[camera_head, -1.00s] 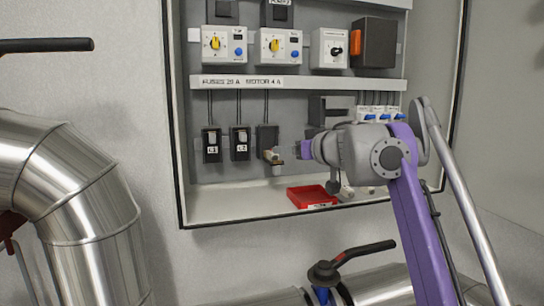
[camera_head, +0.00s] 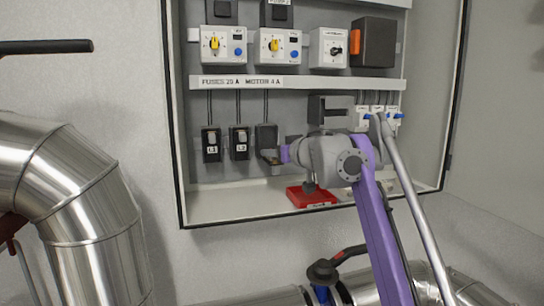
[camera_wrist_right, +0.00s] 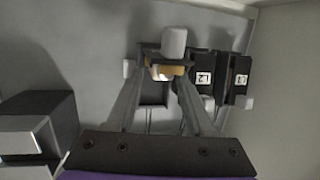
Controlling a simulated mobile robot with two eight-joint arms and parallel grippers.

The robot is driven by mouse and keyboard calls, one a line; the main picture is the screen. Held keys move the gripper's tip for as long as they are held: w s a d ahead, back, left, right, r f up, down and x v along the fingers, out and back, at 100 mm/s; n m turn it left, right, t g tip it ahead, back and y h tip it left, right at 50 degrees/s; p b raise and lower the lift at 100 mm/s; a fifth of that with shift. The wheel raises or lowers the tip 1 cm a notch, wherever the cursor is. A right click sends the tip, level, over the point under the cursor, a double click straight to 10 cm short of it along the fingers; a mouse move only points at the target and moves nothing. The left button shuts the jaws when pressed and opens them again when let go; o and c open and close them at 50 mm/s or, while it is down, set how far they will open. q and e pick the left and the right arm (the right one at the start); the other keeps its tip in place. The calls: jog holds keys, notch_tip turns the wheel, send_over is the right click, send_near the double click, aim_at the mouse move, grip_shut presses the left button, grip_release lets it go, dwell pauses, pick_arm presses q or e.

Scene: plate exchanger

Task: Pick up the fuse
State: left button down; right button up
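The fuse (camera_wrist_right: 163,71) shows in the right wrist view as a short piece with brass-coloured ends and a pale middle. It sits at the third, unlabelled black fuse holder (camera_head: 266,137), beside the holders labelled L1 (camera_head: 211,146) and L2 (camera_head: 240,144). A pale cylindrical part (camera_wrist_right: 173,42) stands just above it in the wrist view. My right gripper (camera_wrist_right: 164,74) has its fingertips at the two ends of the fuse. I cannot tell whether they press on it. In the head view the fuse is hard to make out. My left gripper is not in view.
A red tray (camera_head: 309,198) sits on the cabinet floor below my right wrist. Breakers with blue levers (camera_head: 378,116) are at the right. A black block (camera_wrist_right: 38,125) stands at the left of the wrist view. Metal pipes (camera_head: 75,200) fill the lower left.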

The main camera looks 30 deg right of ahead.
grip_shut()
